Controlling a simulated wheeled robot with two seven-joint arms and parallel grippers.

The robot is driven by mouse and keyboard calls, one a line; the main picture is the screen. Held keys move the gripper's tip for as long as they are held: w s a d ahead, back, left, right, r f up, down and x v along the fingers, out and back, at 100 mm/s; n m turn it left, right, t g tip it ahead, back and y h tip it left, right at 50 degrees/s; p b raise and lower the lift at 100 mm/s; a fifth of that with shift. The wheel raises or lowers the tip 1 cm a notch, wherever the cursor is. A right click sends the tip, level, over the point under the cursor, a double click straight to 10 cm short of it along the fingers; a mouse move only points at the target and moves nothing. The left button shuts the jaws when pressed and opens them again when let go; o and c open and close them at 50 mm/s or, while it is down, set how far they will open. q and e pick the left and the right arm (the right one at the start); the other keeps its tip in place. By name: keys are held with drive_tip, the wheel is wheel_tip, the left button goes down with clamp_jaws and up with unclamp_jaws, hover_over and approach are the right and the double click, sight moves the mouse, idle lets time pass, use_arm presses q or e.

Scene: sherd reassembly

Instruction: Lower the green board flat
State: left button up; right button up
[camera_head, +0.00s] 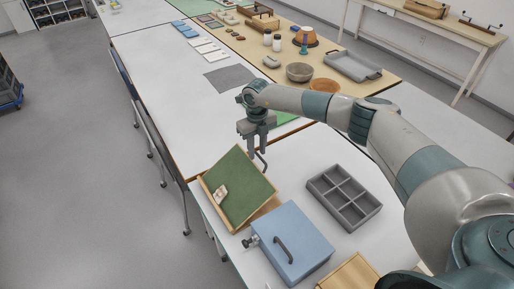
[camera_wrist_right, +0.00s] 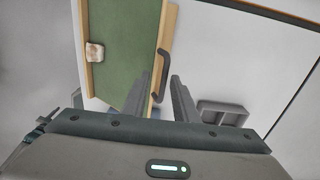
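The green board (camera_head: 240,180) stands tilted on a wooden base, its face sloping up toward the right. A small pale sherd (camera_head: 221,195) rests on its left part; in the right wrist view the sherd (camera_wrist_right: 95,52) lies on the green surface (camera_wrist_right: 125,35). A dark curved handle (camera_head: 263,162) sticks out at the board's upper edge; it also shows in the right wrist view (camera_wrist_right: 164,65). My right gripper (camera_head: 254,152) points down beside this handle, its fingers (camera_wrist_right: 166,88) apart with the handle near their tips. Whether they touch it is unclear. My left gripper is out of view.
A blue box (camera_head: 305,231) with a dark handle stands in front of the board. A grey compartment tray (camera_head: 343,211) lies to the right. A wooden piece (camera_head: 349,274) is at the bottom. Bowls, jars and a grey tray (camera_head: 353,66) stand on the far table.

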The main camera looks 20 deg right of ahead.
drive_tip(key=shift+c, duration=0.7)
clamp_jaws()
idle(0.6)
drive_tip(key=shift+o, duration=0.7)
unclamp_jaws()
